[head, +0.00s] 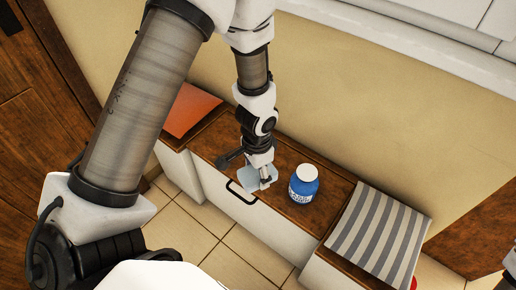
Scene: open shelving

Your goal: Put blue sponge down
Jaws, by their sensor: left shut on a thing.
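My left gripper (263,181) reaches down over the front edge of the brown wooden top of a low white cabinet. It is shut on the pale blue sponge (249,181). The sponge is partly hidden by the fingers, and I cannot tell whether it touches the wooden top. My right gripper is not in view.
A blue bottle with a white cap (303,184) stands upright just right of the sponge. A grey-and-white striped mat (379,236) lies at the right and an orange mat (193,110) at the left. The cabinet's drawer front has a black handle (239,193).

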